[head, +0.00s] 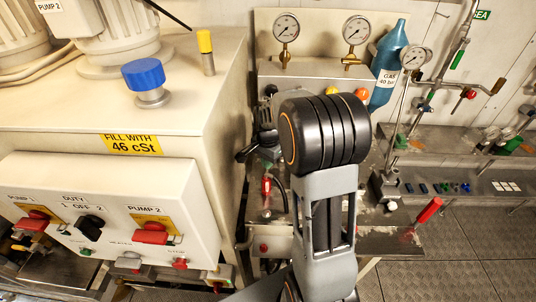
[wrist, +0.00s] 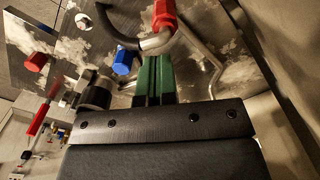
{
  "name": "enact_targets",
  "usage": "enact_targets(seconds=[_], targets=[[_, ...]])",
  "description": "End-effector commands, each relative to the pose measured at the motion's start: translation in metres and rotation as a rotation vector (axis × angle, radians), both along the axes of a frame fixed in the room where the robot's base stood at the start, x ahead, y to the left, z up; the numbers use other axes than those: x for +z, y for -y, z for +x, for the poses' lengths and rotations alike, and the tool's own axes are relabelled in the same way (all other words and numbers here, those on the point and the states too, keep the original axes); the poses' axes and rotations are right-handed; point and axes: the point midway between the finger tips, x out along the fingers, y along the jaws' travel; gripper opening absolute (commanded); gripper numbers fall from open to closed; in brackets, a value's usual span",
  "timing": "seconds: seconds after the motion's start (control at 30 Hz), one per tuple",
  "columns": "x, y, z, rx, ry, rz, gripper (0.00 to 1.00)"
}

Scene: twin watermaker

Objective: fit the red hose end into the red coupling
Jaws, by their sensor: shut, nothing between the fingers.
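In the wrist view, a bright red fitting (wrist: 164,15) sits at the top, at the end of a curved grey pipe, with a black hose (wrist: 118,36) beside it. I cannot tell whether this is the hose end or the coupling. In the head view, a red piece (head: 266,187) with a dark hose curving beside it shows left of my arm. My gripper's green fingers (wrist: 153,78) are together and empty in the wrist view, just below the red fitting and apart from it. My black wrist joint hides part of the bench in the head view.
A blue fitting (wrist: 122,62) stands close left of my fingers. A long red handle (head: 429,210) sticks out at the bench's right. A cream cabinet with a control box (head: 110,210) closes off the left. Gauges (head: 286,28) and a blue gas bottle (head: 388,62) stand behind.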

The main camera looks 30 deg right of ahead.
Motion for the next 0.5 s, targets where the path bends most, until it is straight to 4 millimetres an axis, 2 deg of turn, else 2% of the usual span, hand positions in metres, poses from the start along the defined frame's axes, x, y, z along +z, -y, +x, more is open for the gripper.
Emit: enact_targets(seconds=[0.17, 0.5], targets=[[0.024, 0.0, 0.001, 0.0, 0.005, -0.001, 0.0], [0.092, 0.0, 0.001, 0.0, 0.005, -0.001, 0.0]])
